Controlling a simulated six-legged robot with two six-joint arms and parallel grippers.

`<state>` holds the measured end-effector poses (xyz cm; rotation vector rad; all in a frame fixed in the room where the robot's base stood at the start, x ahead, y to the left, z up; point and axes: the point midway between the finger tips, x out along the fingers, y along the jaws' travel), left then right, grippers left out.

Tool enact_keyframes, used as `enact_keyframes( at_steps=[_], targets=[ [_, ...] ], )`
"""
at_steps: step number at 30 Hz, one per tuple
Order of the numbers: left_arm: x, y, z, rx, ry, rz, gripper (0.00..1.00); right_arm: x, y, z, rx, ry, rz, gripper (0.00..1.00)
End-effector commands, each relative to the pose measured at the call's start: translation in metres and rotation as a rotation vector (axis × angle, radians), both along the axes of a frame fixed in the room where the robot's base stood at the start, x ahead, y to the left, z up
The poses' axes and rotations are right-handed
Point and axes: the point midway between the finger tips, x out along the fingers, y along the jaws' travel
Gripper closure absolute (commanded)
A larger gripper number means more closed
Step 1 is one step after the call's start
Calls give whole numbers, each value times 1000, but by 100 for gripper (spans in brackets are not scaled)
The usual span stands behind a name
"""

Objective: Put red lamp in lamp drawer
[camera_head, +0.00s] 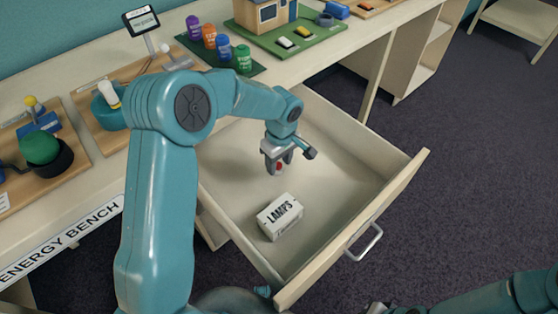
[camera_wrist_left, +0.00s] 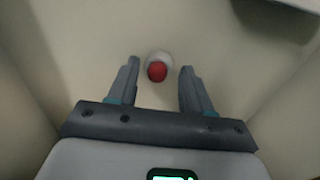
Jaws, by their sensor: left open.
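The red lamp (camera_wrist_left: 157,71) has a red bulb on a pale base and rests on the drawer floor. In the head view a little of its red (camera_head: 279,167) shows between the fingers. The lamp drawer (camera_head: 335,195) is pulled open and holds a white box labelled LAMPS (camera_head: 280,217). My left gripper (camera_head: 278,170) points down inside the drawer; its fingers (camera_wrist_left: 159,90) are open on either side of the lamp, with a gap to each. My right gripper (camera_head: 378,308) is partly in view at the bottom edge; its jaws are unclear.
The drawer front with its metal handle (camera_head: 363,243) and the side walls surround the left gripper. The bench above carries several coloured canisters (camera_head: 222,47), a model house (camera_head: 265,14) and a green dome (camera_head: 40,147). Bare drawer floor lies right of the gripper.

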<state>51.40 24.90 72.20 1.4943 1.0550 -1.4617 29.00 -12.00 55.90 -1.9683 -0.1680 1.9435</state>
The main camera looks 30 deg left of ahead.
Motion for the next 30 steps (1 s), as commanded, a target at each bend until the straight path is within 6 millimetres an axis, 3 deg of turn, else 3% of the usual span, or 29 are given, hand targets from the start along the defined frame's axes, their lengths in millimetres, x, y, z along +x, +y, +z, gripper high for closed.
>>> enact_keyframes(
  at_steps=[5, 12, 18, 30],
  targets=[
    [1, -1, 22, 1, -4, 1, 50, 0, 0, 4, 0, 0, 0, 100],
    [1, -3, 78, 0, -4, 1, 50, 0, 0, 10, 0, 0, 0, 100],
    [1, -4, 111, 0, -2, 0, 50, 0, 0, 14, 0, 0, 0, 100],
    [1, -5, 121, 0, 0, 0, 50, 0, 0, 14, 0, 0, 0, 100]
  ],
)
